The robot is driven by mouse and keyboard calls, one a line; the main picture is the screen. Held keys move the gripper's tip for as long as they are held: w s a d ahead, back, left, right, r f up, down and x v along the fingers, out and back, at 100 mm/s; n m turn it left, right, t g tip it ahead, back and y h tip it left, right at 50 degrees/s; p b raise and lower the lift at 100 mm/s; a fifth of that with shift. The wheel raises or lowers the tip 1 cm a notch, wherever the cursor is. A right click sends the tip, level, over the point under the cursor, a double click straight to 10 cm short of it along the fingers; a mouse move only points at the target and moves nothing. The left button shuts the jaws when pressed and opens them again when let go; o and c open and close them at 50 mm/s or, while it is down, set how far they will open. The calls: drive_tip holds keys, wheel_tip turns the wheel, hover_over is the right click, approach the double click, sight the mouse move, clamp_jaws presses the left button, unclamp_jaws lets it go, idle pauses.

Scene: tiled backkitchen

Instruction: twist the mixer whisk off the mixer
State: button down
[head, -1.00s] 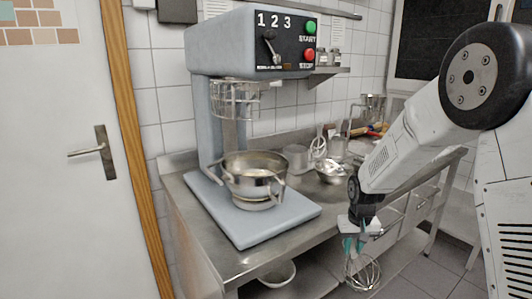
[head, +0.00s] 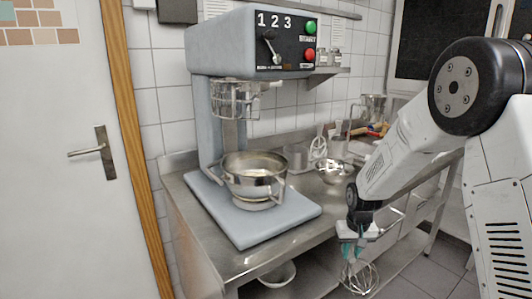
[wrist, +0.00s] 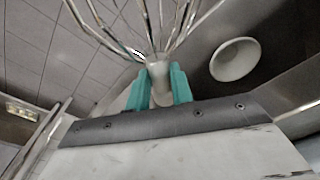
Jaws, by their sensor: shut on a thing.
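The wire whisk (head: 360,279) hangs from my gripper (head: 352,246), in front of the steel table and clear of the mixer. In the wrist view my gripper (wrist: 160,84) has its two teal fingers shut on the pale hub of the whisk (wrist: 158,68), with the wires spreading away from it. The grey mixer (head: 215,48) stands on the table to the left, with 1 2 3 markings, a lever and green and red buttons. A wire guard (head: 237,98) sits under its head. A steel bowl (head: 252,184) stands below, on the mixer base.
The steel table (head: 275,243) runs back to the right, holding a shallow metal bowl (head: 335,171), a whisk-like tool (head: 318,148) and pots. A white bowl (head: 278,275) sits on the lower shelf. A door (head: 55,200) is at left.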

drive_tip(key=shift+f, duration=1.15)
drive_tip(key=s+d, duration=1)
drive_tip(key=s, duration=0.5)
drive_tip(key=shift+s+d, duration=0.3)
drive_tip(key=shift+s, duration=0.05)
idle(0.5)
